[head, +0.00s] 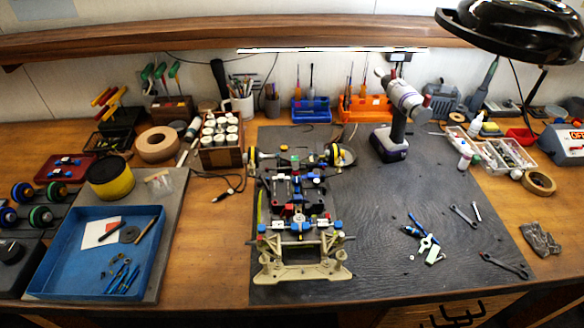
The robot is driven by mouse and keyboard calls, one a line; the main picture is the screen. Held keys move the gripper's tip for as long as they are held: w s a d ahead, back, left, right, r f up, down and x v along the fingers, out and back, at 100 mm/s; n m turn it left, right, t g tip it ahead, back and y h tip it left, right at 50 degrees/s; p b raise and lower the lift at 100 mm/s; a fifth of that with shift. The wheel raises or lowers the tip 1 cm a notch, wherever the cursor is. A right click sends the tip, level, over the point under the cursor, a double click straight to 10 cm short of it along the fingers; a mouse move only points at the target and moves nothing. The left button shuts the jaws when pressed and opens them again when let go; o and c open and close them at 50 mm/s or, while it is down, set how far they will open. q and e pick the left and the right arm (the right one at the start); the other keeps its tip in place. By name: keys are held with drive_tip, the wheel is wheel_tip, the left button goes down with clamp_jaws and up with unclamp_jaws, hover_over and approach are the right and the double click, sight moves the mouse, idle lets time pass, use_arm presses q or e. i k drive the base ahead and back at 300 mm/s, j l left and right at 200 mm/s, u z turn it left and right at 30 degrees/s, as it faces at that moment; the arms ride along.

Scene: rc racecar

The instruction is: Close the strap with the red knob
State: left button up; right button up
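The RC car chassis (297,205) lies on the dark mat (390,255) at the middle of the bench in the head view. It has black, blue and white parts, a beige front end (302,262) and yellow-and-black wheels at the far end. Small red and blue spots show along the chassis, but I cannot make out for sure which is the red knob, or whether its strap is open or shut. Neither of my grippers is in view.
A blue tray (75,262) with small parts stands at the left. A cordless drill (398,115) stands behind the chassis to the right. Wrenches (463,215) and small blue parts lie on the right of the mat. A black lamp (520,28) hangs over the right rear.

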sight(259, 184)
drive_tip(key=k+j+z, duration=0.2)
drive_tip(key=j, duration=0.2)
drive_tip(key=j+z, duration=0.15)
drive_tip(key=j, duration=0.3)
drive_tip(key=k+j+z, duration=0.2)
drive_tip(key=j, duration=0.15)
drive_tip(key=k+j+z, duration=0.15)
drive_tip(key=j, duration=0.2)
drive_tip(key=k+j+z, duration=0.2)
drive_tip(key=j, duration=0.15)
drive_tip(key=z, duration=0.75)
